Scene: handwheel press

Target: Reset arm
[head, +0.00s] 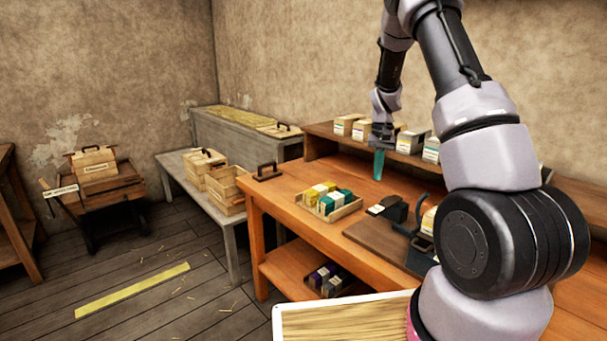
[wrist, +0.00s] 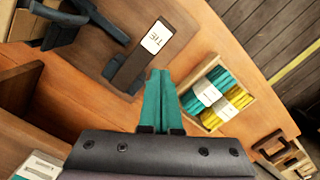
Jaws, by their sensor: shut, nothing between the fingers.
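My gripper (head: 379,163) hangs over the orange workbench, fingers pointing down, in the head view. Its teal fingers are shut with nothing between them; the shut fingers also show in the wrist view (wrist: 160,98). The arm rises above the bench from the right side of the head view. The gripper is apart from the bench top and touches nothing that I can see.
A wooden tray (head: 303,204) of yellow and teal bundles lies on the bench (head: 268,198). A dark press (head: 416,240) with a lever stands right of it. Small boxes (head: 347,124) line the back shelf. A grey side table (head: 176,163) holds wooden crates.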

